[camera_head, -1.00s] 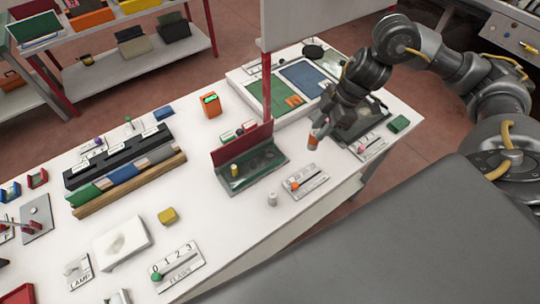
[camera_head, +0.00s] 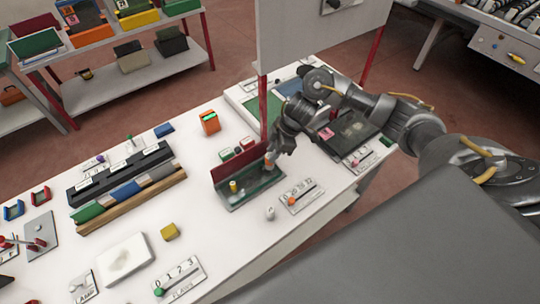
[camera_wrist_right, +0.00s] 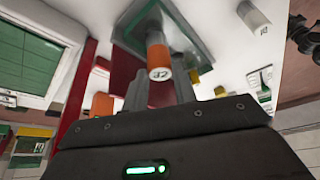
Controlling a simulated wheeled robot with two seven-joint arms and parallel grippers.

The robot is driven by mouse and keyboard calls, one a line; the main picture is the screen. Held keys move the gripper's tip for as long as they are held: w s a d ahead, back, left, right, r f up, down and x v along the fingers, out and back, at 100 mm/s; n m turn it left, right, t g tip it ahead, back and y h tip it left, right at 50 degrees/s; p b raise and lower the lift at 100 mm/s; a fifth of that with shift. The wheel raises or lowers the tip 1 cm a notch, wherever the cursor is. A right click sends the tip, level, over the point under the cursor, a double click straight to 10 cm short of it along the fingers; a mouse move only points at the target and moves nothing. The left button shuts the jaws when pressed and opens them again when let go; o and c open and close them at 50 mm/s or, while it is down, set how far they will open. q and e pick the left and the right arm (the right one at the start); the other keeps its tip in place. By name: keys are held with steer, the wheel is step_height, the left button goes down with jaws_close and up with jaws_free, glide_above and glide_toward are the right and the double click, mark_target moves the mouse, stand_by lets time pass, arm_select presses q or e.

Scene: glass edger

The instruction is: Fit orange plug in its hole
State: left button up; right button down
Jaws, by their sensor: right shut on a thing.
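The orange plug (camera_head: 269,161) with a pale end is held in my right gripper (camera_head: 273,153). In the wrist view the plug (camera_wrist_right: 157,55) shows between the fingers of the gripper (camera_wrist_right: 158,80), its pale marked end facing the camera. The green tray with a red back panel (camera_head: 236,202) stands on the white table. The plug is at the tray's right end; I cannot tell whether it touches the tray or sits in a hole. A yellow plug (camera_head: 233,187) stands upright at the tray's left end. My left gripper is not in view.
A white cylinder (camera_head: 270,213) and a plate with an orange knob (camera_head: 291,201) are in front of the tray. An orange box (camera_head: 210,122) stands behind it. A red post (camera_head: 263,105) rises close to the gripper. A yellow block (camera_head: 169,232) lies at left.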

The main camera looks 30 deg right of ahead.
steer(key=shift+w+a+f, duration=0.4)
steer(key=shift+f, duration=0.3)
steer(key=shift+s+f+p, duration=0.25)
steer(key=shift+f+p, duration=0.6)
steer(key=shift+f, duration=0.2)
steer(key=shift+s+f, duration=0.25)
steer(key=shift+f, duration=0.25)
steer(key=c, duration=1.5)
jaws_free()
steer(key=shift+f, duration=0.15)
steer(key=o, duration=0.4)
steer(key=shift+w+d, duration=0.1)
steer(key=shift+w, duration=0.4)
steer(key=shift+s+r, duration=0.15)
steer(key=shift+r, duration=0.4)
steer(key=b+v, duration=0.2)
steer(key=v, duration=0.9)
steer(key=shift+d+r, duration=0.15)
steer(key=shift+r, duration=0.05)
